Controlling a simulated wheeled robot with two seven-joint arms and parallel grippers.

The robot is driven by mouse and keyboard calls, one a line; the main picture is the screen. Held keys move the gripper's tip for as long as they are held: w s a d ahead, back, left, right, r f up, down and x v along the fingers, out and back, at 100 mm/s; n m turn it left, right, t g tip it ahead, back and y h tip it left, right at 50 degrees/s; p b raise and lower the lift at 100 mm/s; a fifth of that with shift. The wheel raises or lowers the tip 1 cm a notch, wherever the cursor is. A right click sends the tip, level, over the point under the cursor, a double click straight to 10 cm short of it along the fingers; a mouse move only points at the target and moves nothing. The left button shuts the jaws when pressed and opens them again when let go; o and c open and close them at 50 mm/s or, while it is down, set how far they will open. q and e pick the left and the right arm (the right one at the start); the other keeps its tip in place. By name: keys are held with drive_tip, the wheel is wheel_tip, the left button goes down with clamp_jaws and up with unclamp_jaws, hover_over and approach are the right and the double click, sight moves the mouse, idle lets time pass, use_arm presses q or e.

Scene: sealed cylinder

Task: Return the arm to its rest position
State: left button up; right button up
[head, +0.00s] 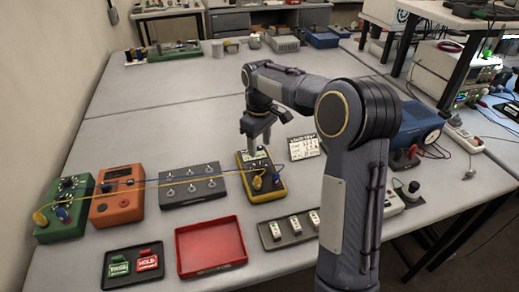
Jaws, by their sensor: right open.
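My right arm rises from the lower right and bends over the table toward the left. My right gripper (257,138) is open, pointing down just above and behind the yellow meter (266,195). Nothing shows between its fingers; they overlap the meter's top edge in the picture, and I cannot tell the exact gap. My left gripper is not in the head view.
A green box (73,190), orange box (117,200), switch panel (192,199), red tray (211,250), tag tray (133,284) and fuse-like-part tray (272,243) stand in front. Yellow and dark leads cross the boxes.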

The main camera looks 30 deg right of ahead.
idle(0.4)
drive_tip(key=s+a+r+m+t+y, duration=0.2)
drive_tip(key=s+a+r, duration=0.15)
drive_tip(key=s, duration=0.75)
drive_tip(key=s+a+r+m+t+y, duration=0.15)
drive_tip(key=s+a, duration=0.25)
drive_tip(key=s, duration=0.7)
drive_tip(key=s+a+f+m+t, duration=0.2)
drive_tip(key=s+a+f+m, duration=0.1)
drive_tip(key=s, duration=0.4)
drive_tip(key=shift+a+f, duration=0.5)
drive_tip(key=shift+s, duration=0.1)
